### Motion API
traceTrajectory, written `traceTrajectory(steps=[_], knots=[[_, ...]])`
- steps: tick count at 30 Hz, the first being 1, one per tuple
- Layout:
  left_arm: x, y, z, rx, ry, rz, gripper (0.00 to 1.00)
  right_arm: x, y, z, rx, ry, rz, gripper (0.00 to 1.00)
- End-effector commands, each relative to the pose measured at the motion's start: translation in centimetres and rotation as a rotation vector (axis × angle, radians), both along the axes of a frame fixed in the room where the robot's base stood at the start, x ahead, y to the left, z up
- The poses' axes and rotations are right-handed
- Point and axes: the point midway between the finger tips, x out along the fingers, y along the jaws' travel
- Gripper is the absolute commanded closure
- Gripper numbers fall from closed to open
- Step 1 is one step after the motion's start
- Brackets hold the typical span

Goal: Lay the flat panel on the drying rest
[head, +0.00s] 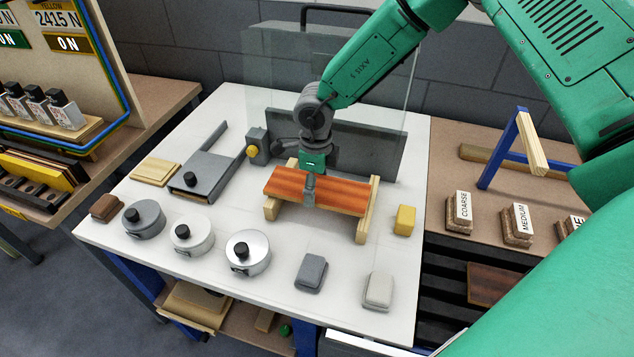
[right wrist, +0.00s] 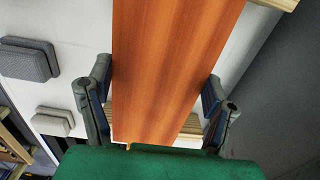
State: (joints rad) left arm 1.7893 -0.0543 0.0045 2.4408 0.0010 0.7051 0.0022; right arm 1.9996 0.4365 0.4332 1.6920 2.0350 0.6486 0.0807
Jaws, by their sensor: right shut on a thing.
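The flat panel (head: 340,196), a reddish-brown striped board, lies level across the light wooden bearers of the drying rest (head: 362,225) on the white table. It seems to touch the bearers, but a small gap cannot be ruled out. My right gripper (head: 309,188) reaches down from above and is shut on the panel across its width, near the middle. In the right wrist view the panel (right wrist: 170,60) runs between the two fingers of my right gripper (right wrist: 160,88), with pale wood (right wrist: 190,127) beneath it. My left gripper is not in view.
A clear upright screen (head: 385,70) stands behind the panel. A yellow block (head: 404,220) is right of the rest. Grey (head: 311,272) and white (head: 379,290) blocks and several round pots (head: 248,252) stand in front. A grey clamp-like fixture (head: 205,175) is to the left.

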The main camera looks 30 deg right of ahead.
Motion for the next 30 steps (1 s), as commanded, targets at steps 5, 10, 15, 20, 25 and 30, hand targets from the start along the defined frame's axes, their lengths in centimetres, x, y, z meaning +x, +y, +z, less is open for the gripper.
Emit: traceTrajectory(steps=[5, 10, 15, 20, 25, 30], knots=[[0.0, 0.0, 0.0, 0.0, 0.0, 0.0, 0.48, 0.0, -0.4, -0.1, 0.003, 0.0, -0.003, 0.58], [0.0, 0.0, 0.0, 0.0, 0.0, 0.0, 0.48, 0.0, -0.5, -0.2, 0.004, 0.0, -0.003, 0.01], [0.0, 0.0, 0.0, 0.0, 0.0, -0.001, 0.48, 0.0, -0.3, -0.1, 0.002, 0.001, -0.002, 0.01], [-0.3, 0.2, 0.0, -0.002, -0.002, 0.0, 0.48, 0.1, -0.1, 1.3, 0.0, -0.003, -0.003, 0.01], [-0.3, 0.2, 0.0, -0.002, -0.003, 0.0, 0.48, 0.2, -0.3, 4.6, 0.003, -0.005, -0.004, 0.01], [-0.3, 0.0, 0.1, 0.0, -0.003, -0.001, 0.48, 0.1, -0.8, 8.1, 0.008, -0.003, -0.005, 0.01]])
